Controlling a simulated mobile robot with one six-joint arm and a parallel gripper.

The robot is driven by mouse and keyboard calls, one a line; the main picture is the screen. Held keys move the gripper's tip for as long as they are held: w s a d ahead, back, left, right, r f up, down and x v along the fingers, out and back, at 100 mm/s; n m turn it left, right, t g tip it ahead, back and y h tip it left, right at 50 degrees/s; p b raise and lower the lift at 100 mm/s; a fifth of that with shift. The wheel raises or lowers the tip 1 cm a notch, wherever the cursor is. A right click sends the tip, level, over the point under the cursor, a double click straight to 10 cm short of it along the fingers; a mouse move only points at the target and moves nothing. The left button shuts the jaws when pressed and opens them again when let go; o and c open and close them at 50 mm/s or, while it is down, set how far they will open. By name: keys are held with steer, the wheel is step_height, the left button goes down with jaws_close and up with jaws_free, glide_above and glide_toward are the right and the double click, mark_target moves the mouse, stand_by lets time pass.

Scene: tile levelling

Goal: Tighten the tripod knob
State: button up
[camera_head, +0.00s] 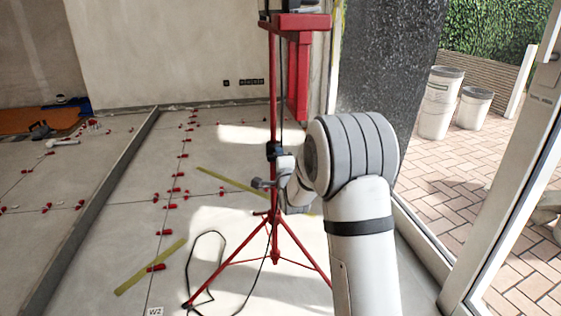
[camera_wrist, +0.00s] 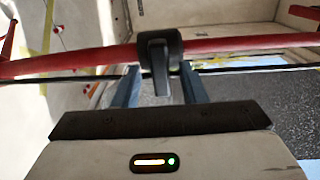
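The red tripod (camera_head: 273,90) stands on the tiled floor in the head view, legs spread. A black collar (camera_head: 274,149) sits on its pole, with my arm's end close beside it. In the wrist view the red pole (camera_wrist: 90,59) runs across the picture. The black tripod knob (camera_wrist: 158,62), a lever-like piece on the collar, points toward my gripper. My gripper (camera_wrist: 159,74) is open, its two blue-grey fingers on either side of the knob. A gap shows on each side, so the fingers look apart from it. In the head view my arm hides much of the gripper.
A black cable (camera_head: 207,234) loops on the floor by the tripod legs. Yellow-green strips (camera_head: 150,267) and red levelling wedges (camera_head: 168,233) lie on the tiles. A glass door frame (camera_head: 510,190) stands at right, with white buckets (camera_head: 440,102) outside.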

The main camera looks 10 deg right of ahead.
steer(key=s+p, duration=0.2)
steer(key=s, duration=0.5)
steer(key=shift+s, duration=0.4)
